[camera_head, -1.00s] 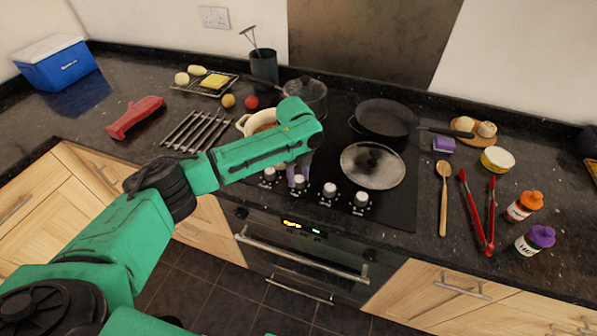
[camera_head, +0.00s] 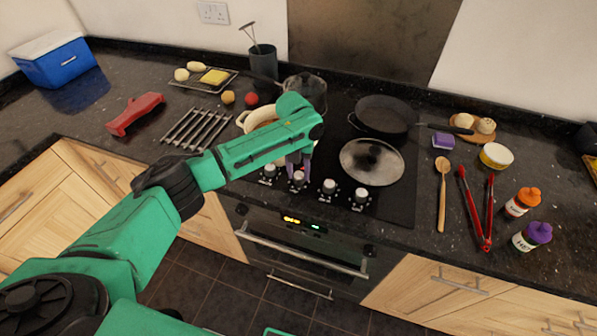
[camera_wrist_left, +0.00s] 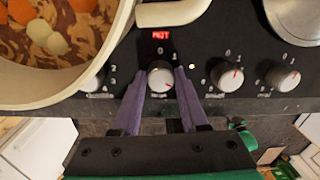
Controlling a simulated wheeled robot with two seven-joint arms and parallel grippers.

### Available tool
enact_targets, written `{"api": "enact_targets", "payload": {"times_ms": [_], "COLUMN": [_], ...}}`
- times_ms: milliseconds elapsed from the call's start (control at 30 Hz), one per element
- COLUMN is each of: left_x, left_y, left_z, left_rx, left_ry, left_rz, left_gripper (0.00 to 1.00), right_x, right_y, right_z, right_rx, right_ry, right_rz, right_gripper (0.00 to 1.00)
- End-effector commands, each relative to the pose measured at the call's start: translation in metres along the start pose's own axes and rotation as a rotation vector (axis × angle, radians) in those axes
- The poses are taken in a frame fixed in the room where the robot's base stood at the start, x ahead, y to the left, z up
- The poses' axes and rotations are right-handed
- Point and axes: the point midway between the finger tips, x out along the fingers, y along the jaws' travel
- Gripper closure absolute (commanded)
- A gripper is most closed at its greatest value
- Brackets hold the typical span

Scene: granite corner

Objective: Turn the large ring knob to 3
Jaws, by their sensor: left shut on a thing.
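A row of white hob knobs runs along the hob's front edge. My left gripper (camera_head: 298,168) reaches down to the second knob from the left (camera_head: 299,180). In the left wrist view the purple fingers (camera_wrist_left: 160,72) are shut on this knob (camera_wrist_left: 160,79), one on each side. Its red pointer mark shows toward the lower right, but the number there is too small to read. A 0 and a 1 are printed above it, under a red lit display (camera_wrist_left: 161,35). Which knob is the large ring one is not labelled legibly. My right gripper is out of view.
A cream pot (camera_wrist_left: 75,88) with food stands close behind the leftmost knob (camera_wrist_left: 92,80). Other knobs (camera_wrist_left: 228,77) sit to the right. A glass lid (camera_head: 372,163) and a frying pan (camera_head: 385,117) lie on the hob. The oven handle (camera_head: 300,255) is below.

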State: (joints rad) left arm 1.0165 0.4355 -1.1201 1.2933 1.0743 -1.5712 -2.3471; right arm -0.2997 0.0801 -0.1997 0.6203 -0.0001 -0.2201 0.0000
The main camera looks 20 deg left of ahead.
Motion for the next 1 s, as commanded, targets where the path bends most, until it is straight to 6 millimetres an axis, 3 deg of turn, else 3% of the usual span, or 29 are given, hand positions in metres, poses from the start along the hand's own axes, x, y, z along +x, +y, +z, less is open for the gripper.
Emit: {"api": "enact_targets", "payload": {"times_ms": [633,667,700,733,1000], "left_x": [-0.0042,-0.0042,-0.004,-0.0037,-0.0017], "left_y": [-0.0005,-0.0005,-0.0005,-0.0004,-0.0002], "left_z": [0.003,0.003,0.0028,0.0026,0.0012], "left_rx": [0.058,0.058,0.058,0.058,0.058], "left_ry": [-0.008,-0.008,-0.007,-0.006,-0.001], "left_rz": [-0.003,-0.003,-0.002,-0.002,-0.001], "left_gripper": [1.0,0.49,0.34,0.27,0.27], "right_x": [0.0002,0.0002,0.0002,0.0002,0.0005], "right_y": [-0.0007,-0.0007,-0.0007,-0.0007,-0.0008], "right_z": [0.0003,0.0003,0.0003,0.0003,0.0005], "right_rx": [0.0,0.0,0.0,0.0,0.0], "right_ry": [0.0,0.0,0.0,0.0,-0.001], "right_rz": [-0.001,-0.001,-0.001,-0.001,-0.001], "right_gripper": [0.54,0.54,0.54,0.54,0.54]}}
